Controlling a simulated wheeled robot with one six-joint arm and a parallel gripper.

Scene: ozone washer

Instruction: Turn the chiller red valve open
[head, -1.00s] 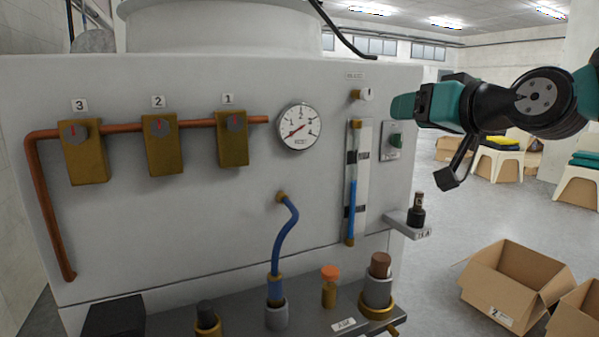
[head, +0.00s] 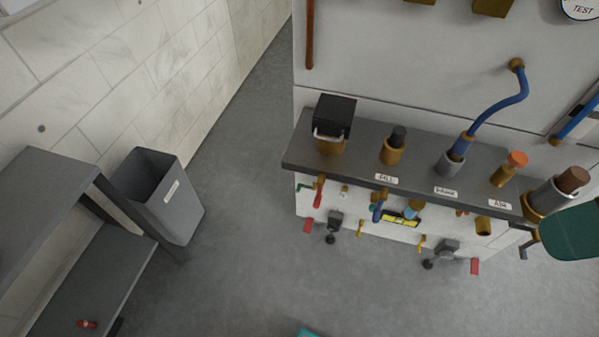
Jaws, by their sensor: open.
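A small red valve handle (head: 319,192) hangs under the left part of the machine's dark shelf (head: 298,150), below a black-topped brass fitting (head: 332,138). It appears to point downward. I cannot read a label that names it as the chiller valve. A blue handle (head: 378,208) and a yellow-and-black label (head: 402,221) are to its right. My gripper's jaws are not in this view. A dark green part, apparently of my arm, shows at the right edge beside the shelf's right end.
A grey bin (head: 185,205) stands on the floor left of the machine. A grey shelf unit (head: 40,190) with a small red item (head: 86,324) is at the far left. Caster feet with red pedals (head: 475,266) stick out below. The floor (head: 260,270) in front is clear.

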